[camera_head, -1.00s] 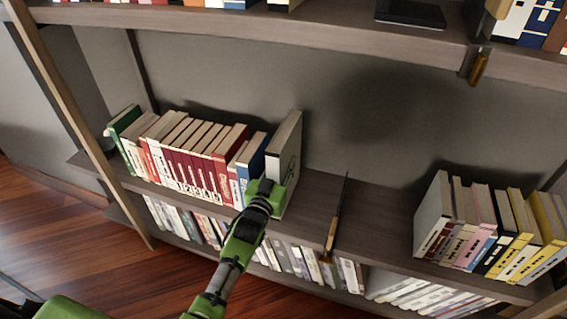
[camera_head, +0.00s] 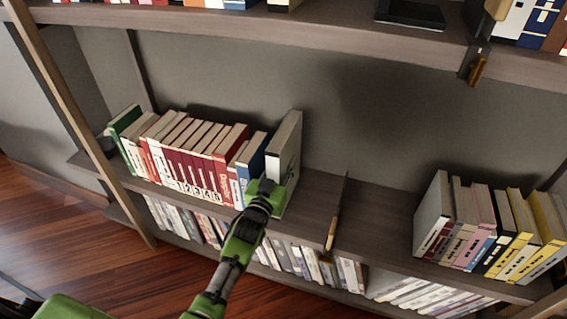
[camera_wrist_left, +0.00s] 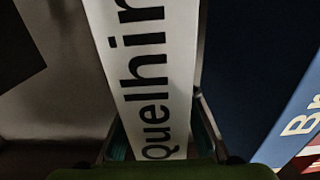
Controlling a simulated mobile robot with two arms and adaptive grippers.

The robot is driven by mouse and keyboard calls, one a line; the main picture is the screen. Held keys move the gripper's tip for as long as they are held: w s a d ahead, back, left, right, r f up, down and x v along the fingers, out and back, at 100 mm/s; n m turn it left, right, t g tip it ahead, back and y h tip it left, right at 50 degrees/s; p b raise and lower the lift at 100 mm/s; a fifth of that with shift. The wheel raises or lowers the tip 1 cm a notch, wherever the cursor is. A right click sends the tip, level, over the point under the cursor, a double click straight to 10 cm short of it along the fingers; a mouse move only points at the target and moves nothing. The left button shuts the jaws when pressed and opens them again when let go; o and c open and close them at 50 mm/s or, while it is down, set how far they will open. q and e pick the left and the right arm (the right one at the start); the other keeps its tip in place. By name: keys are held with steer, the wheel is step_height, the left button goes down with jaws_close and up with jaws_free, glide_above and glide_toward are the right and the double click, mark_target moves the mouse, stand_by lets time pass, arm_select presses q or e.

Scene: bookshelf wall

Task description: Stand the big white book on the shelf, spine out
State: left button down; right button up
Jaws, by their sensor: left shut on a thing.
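The big white book (camera_head: 285,155) stands upright on the middle shelf, at the right end of a row of books, next to a blue book (camera_head: 251,158). Its broad right cover is grey-white in the head view. My left gripper (camera_head: 266,190) is shut on it at its lower front. In the left wrist view, the white spine (camera_wrist_left: 150,70) with large black letters faces the camera and sits between my fingers (camera_wrist_left: 165,130). The blue book is close beside it there. The book's bottom edge is partly hidden by my gripper. My right gripper is not in view.
Red numbered books (camera_head: 198,160) fill the row to the left. A thin upright divider (camera_head: 337,215) stands to the right, with bare shelf (camera_head: 375,215) beyond it. Another row of books (camera_head: 490,235) stands at the far right. An upper shelf (camera_head: 300,25) hangs above.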

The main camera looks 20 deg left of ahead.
arm_select(q)
steer(key=shift+w+r, duration=0.15)
steer(key=shift+r, duration=0.4)
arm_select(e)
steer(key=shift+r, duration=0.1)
arm_select(q)
steer(key=c, duration=1.6)
jaws_free()
steer(key=shift+f, duration=0.2)
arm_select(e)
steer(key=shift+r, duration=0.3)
arm_select(q)
steer(key=shift+f, duration=0.1)
steer(key=s, duration=1.2)
steer(key=shift+s+a, duration=0.15)
steer(key=shift+a, duration=0.05)
